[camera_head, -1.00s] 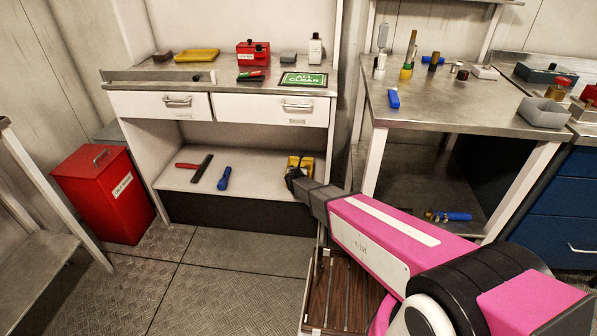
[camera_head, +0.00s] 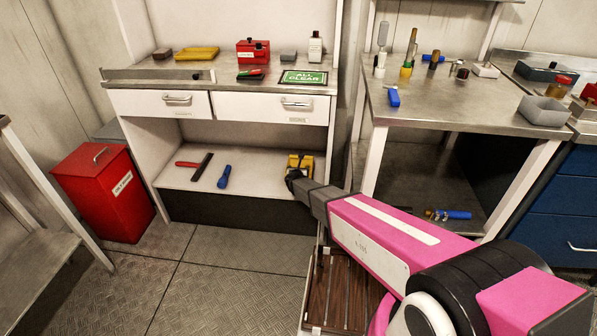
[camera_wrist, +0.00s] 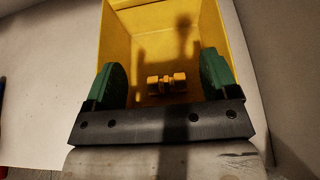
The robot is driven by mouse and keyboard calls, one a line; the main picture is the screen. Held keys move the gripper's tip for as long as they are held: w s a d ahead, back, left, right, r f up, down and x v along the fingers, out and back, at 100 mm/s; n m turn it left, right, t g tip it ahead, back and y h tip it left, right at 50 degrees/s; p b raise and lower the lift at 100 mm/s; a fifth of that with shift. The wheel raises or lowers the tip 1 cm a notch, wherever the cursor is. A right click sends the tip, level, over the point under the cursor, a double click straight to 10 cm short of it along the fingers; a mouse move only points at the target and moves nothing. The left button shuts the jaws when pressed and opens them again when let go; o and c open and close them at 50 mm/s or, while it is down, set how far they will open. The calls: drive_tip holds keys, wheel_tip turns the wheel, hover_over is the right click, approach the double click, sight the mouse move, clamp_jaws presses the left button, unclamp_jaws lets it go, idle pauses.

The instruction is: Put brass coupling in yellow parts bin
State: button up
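The yellow parts bin (camera_head: 306,161) stands on the lower shelf of the white cabinet, partly hidden behind my gripper (camera_head: 293,177). In the wrist view the yellow parts bin (camera_wrist: 117,35) fills the middle of the picture. The brass coupling (camera_wrist: 166,83) lies on the floor of the bin. My gripper (camera_wrist: 164,82) is over the bin, its two green fingertips spread wide on either side of the coupling with clear gaps. It holds nothing.
A red-handled tool (camera_head: 200,166) and a blue item (camera_head: 224,177) lie on the shelf (camera_head: 262,165) left of the bin. The cabinet's drawers (camera_head: 270,109) overhang the shelf. A steel workbench (camera_head: 440,107) stands to the right. A red box (camera_head: 105,195) stands on the floor at left.

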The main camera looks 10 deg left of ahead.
drive_tip(key=shift+r, duration=0.5)
drive_tip(key=v, duration=1.2)
